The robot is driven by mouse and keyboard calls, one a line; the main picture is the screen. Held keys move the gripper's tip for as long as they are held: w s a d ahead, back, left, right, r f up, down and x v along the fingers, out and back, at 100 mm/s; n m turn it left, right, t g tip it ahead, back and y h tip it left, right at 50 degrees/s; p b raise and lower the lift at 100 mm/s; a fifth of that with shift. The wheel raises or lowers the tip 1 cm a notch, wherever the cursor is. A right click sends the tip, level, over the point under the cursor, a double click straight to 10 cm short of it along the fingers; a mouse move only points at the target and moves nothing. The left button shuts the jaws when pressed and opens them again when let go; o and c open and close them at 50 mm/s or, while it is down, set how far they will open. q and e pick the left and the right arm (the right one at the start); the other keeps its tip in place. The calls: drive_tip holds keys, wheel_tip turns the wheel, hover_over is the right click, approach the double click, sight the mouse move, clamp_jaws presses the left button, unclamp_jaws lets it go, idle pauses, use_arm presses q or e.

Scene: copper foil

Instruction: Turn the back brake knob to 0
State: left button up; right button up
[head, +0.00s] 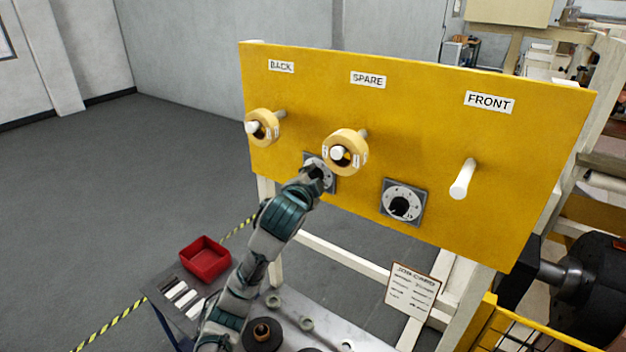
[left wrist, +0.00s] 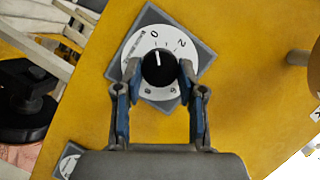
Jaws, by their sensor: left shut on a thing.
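The black back brake knob (left wrist: 158,69) sits on a round white dial (left wrist: 138,84) with a grey square plate on the yellow panel. Its white pointer line points at or very near the 0; I cannot tell exactly. My left gripper (left wrist: 159,74) is shut on the knob, one finger on each side. In the head view my left gripper (head: 315,173) covers most of this knob, and part of the plate (head: 328,185) shows. My right gripper is not in view.
The yellow panel (head: 430,110) carries BACK, SPARE and FRONT labels. A second dial (head: 403,202) is to the right. Yellow spools (head: 262,127) (head: 358,153) hang on two pegs; the FRONT peg (head: 463,180) is bare. A red bin (head: 205,258) and job card (head: 412,291) are below.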

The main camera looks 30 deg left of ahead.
use_arm(q)
drive_tip(key=shift+w+f, duration=0.1)
drive_tip(key=shift+f, duration=0.05)
drive_tip(key=o, duration=1.1)
drive_tip(key=shift+o, duration=0.2)
drive_tip(key=shift+w+a, duration=0.1)
drive_tip(key=shift+w, duration=0.1)
drive_tip(key=v, duration=1.1)
drive_tip(key=shift+s, duration=0.35)
drive_tip(key=shift+f, duration=0.1)
